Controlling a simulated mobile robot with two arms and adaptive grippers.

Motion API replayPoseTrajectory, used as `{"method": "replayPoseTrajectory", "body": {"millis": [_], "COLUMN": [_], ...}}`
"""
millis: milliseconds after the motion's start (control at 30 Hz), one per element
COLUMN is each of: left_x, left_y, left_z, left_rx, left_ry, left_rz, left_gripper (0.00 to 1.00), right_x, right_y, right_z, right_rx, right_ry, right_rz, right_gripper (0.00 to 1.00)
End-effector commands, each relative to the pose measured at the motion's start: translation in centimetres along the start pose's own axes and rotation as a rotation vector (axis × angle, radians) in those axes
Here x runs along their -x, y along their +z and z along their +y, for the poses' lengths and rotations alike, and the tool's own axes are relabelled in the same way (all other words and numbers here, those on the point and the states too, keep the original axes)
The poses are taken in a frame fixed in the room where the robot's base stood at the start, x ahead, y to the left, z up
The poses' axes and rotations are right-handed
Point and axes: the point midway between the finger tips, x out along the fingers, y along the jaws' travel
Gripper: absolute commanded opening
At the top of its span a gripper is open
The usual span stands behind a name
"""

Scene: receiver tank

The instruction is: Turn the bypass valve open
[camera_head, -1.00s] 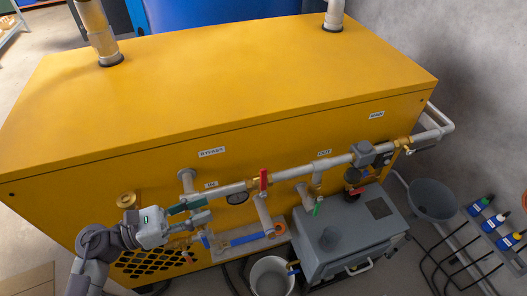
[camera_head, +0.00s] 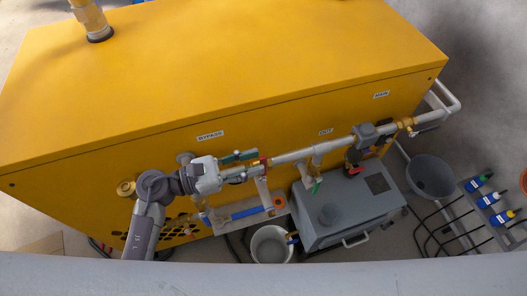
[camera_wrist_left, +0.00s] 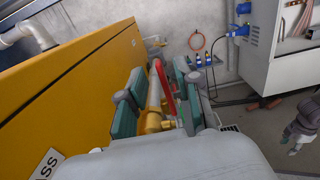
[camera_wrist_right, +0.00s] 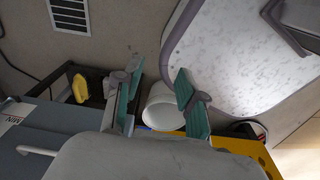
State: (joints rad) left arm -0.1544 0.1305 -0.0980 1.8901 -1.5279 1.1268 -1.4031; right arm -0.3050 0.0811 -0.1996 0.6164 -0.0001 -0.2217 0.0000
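A red-handled valve (camera_head: 264,162) sits on the horizontal pipe (camera_head: 292,156), right of the BYPASS label (camera_head: 210,135).
Below the pipe stand a white bucket (camera_head: 269,245) and a grey tank (camera_head: 348,209) on the right. A blue handle (camera_head: 246,214) and a green handle (camera_head: 315,188) sit on lower piping.

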Motion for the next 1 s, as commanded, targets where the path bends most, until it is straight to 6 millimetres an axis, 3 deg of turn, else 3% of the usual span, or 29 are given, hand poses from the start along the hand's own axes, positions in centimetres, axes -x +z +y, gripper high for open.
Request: {"method": "replayPoseTrajectory", "body": {"millis": [200,567,800,1000], "left_x": [-2.6,-3.2,-3.2,-3.2], "left_y": [0.1,-0.1,0.0,0.0], "left_z": [0.0,0.0,0.0,0.0], "left_rx": [0.0,-0.001,-0.001,-0.001], "left_ry": [0.0,0.0,0.0,0.0], "left_rz": [-0.001,0.001,0.001,0.001], "left_gripper": [0.33,0.33,0.0,0.0], "right_x": [1.0,1.1,1.1,1.1], "right_y": [-1.5,-0.9,-0.6,-0.6], "right_z": [0.1,0.0,-0.1,-0.1], "right_rx": [0.0,-0.001,0.0,0.0], "right_ry": [0.002,0.0,-0.001,-0.001], "right_rz": [0.022,0.014,0.009,0.008], "right_gripper": [0.4,0.4,0.4,0.4]}}
